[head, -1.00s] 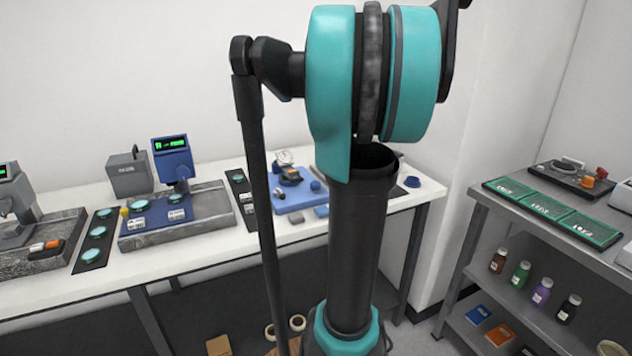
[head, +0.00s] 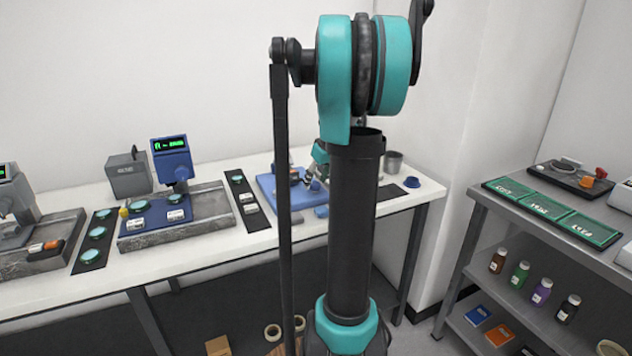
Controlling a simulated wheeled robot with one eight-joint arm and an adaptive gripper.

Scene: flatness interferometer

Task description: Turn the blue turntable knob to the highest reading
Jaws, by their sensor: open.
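A blue knob (head: 314,185) stands at the right side of a blue base plate (head: 280,202) on the white bench, and I take it to be the turntable knob. My gripper (head: 309,179) is small, dark and partly hidden behind my arm. It is open, close above and to the left of the knob; I cannot tell whether it touches. A dark device with an orange part (head: 293,174) sits on the plate, partly covered by my arm link. Its dial gauge is hidden. A blue instrument (head: 172,160) further left has a lit green display, too small to read.
A stone base with a blue plate (head: 150,222), black strips with discs (head: 96,234) and a grey box (head: 129,175) fill the bench to the left. A metal cup (head: 394,162) and a dark blue puck (head: 412,182) stand right of my arm. A shelf unit stands right.

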